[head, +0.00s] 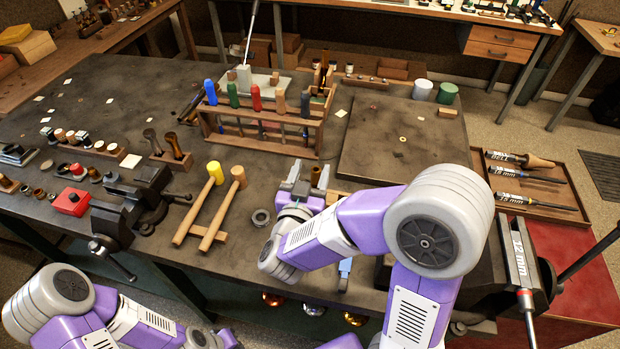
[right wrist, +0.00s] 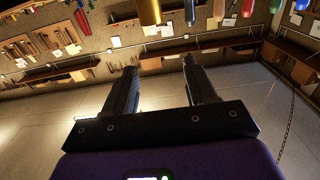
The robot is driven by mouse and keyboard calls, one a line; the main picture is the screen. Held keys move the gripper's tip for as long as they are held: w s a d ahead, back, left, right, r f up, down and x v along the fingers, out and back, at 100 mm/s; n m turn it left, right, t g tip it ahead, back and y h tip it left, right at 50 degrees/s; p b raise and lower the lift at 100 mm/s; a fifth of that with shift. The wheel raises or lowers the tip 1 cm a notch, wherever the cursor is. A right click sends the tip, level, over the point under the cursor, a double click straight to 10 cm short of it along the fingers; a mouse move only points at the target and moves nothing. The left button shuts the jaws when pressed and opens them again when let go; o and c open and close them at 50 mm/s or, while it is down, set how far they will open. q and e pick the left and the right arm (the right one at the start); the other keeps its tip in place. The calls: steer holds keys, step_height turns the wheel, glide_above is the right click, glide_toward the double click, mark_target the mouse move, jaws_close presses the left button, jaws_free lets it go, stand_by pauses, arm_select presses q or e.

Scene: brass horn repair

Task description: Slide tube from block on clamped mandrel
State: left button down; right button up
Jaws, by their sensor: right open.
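A brass tube (head: 316,176) stands upright just beyond my right gripper, and a light wooden block (head: 336,198) shows beside the gripper, partly hidden by my arm. In the right wrist view the brass tube (right wrist: 149,10) is at the top edge, ahead of the fingers. My right gripper (head: 306,178) is open and empty; its two spread fingers (right wrist: 162,80) show in the wrist view. The mandrel, labelled 12 mm (head: 521,262), is at the right vise, pointing toward the front. My left arm is at the bottom left; its gripper is out of view.
Two mallets (head: 215,205) lie left of my right gripper, by a grey ring (head: 261,217). A wooden rack (head: 262,140) of colored-handled tools stands behind. A tray (head: 560,212) with labelled mandrels is at right. A left vise (head: 128,205) sits at the bench edge.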

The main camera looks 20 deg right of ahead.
mark_target(315, 178)
step_height(315, 178, down, 6)
steer(key=shift+s+f+b, duration=0.1)
steer(key=shift+f+b, duration=0.15)
steer(key=shift+b, duration=0.8)
steer(key=shift+x, duration=0.95)
steer(key=x, duration=0.5)
steer(key=shift+w+d+r, duration=0.15)
steer(key=shift+w+d, duration=0.05)
steer(key=shift+w, duration=0.1)
jaws_close()
